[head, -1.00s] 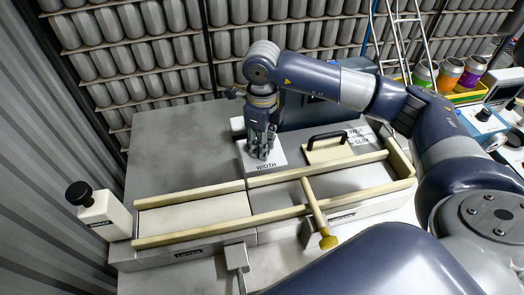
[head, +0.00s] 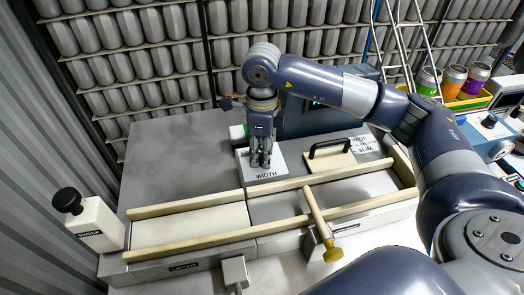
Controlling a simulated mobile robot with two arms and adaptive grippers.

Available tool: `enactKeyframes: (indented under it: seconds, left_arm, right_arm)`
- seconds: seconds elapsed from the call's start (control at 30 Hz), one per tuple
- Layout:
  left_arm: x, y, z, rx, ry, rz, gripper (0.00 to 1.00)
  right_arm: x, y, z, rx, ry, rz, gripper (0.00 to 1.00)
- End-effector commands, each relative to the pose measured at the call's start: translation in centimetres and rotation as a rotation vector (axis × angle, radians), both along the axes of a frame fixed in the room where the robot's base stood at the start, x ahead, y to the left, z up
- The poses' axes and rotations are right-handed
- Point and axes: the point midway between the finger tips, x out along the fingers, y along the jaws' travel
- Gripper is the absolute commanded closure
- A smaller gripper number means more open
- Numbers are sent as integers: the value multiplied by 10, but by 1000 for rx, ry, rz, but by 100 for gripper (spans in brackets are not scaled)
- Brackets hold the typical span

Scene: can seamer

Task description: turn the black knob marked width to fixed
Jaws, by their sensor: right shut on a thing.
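The white plate marked WIDTH (head: 268,176) lies on the grey machine top behind the cream rails. My right gripper (head: 261,164) points straight down over this plate, with its fingers close together just behind the lettering. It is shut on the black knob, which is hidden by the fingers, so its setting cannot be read. No mark reading "fixed" can be made out. My left gripper is not in view.
A black-handled cream block (head: 330,160) and a printed sign (head: 372,145) stand right of the plate. A cream lever with yellow knob (head: 333,254) crosses the rails. A black-topped SWEEP post (head: 95,225) stands at the left. Shelved cans line the back.

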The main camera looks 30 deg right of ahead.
Motion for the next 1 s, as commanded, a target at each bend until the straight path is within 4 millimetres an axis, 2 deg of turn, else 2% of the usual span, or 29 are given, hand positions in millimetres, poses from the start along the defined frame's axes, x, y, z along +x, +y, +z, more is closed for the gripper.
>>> enactKeyframes:
  seconds: [0.03,0.07,0.13,0.43,0.57,0.67,1.0]
  left_arm:
    - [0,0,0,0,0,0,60]
    - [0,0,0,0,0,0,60]
    - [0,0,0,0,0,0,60]
    - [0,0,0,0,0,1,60]
    - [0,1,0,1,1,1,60]
    - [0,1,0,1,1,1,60]
    - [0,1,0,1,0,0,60]
  right_arm:
    - [1,0,2,0,-5,0,96]
    - [1,0,2,0,-5,0,67]
    - [1,0,2,0,-5,-1,51]
    - [0,0,1,0,-2,-1,51]
    - [1,0,7,0,-3,-1,51]
    - [2,0,20,1,-6,-1,51]
    - [2,0,93,0,-6,-2,51]
